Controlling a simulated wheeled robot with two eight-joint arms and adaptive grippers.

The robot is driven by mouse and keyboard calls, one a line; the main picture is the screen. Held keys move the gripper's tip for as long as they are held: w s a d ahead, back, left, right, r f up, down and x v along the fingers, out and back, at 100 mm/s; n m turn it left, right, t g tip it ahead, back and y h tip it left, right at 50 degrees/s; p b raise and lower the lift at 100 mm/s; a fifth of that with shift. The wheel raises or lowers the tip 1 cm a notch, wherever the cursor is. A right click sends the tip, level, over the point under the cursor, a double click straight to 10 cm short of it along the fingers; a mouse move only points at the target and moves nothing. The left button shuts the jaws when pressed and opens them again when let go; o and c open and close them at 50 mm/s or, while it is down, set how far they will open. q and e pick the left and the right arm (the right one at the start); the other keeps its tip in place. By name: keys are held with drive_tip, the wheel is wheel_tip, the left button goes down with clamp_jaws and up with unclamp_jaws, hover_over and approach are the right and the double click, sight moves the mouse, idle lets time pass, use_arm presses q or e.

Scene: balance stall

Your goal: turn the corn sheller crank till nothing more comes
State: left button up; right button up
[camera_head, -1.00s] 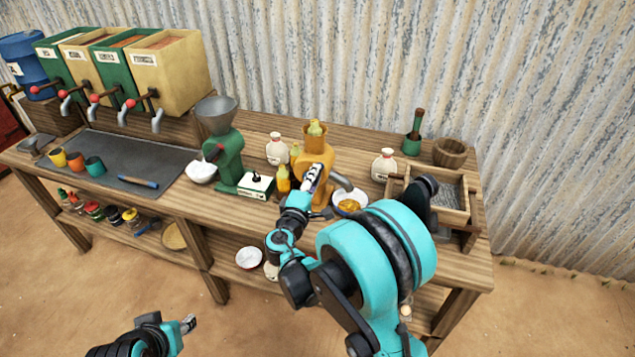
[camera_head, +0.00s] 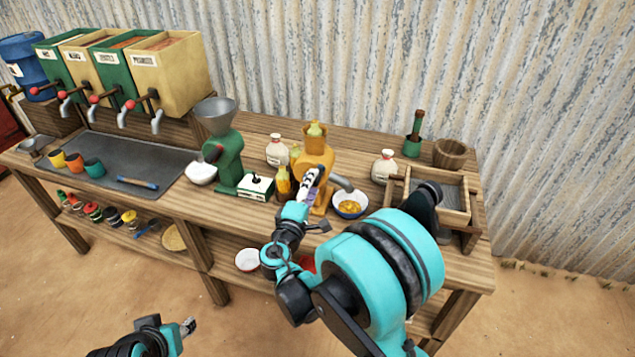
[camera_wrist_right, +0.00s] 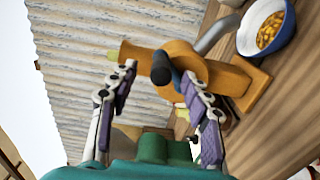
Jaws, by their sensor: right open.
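The orange corn sheller (camera_head: 314,167) stands on the bench with a pale cob in its top. Its spout points right over a blue-rimmed bowl (camera_head: 337,209) of yellow kernels; the bowl also shows in the wrist view (camera_wrist_right: 283,46). My right gripper (camera_head: 311,181) is at the front of the sheller and hides part of it. In the wrist view the sheller lies sideways, and the black crank handle (camera_wrist_right: 161,71) sits between the open fingers of my right gripper (camera_wrist_right: 158,80). Whether the fingers touch it is unclear. My left gripper (camera_head: 189,327) is low at the front, away from the bench; its jaws are too small to judge.
A green mill (camera_head: 226,158) and a small green-and-white box (camera_head: 256,187) stand left of the sheller. A white jug (camera_head: 277,150) is behind, another (camera_head: 383,165) to the right. A wooden tray (camera_head: 454,198) is at the right end.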

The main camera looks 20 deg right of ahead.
drive_tip(key=v, duration=0.4)
drive_tip(key=shift+s+a, duration=0.25)
drive_tip(key=shift+s, duration=0.05)
drive_tip(key=s+d+f+m+g+y, duration=0.3)
drive_tip(key=s+d+m+g, duration=0.25)
drive_tip(key=s+d, duration=0.2)
drive_tip(key=s+a+f+m+g+y, duration=0.1)
drive_tip(key=s+a+m+y, duration=0.1)
drive_tip(key=s, duration=0.5)
drive_tip(key=s+a+f+m+g+y, duration=0.1)
drive_tip(key=s+a+m+y, duration=0.2)
drive_tip(key=s+y, duration=0.2)
drive_tip(key=s, duration=0.3)
drive_tip(key=shift+s+a+m, duration=0.25)
drive_tip(key=shift+s+m, duration=0.05)
drive_tip(key=shift+m, duration=0.05)
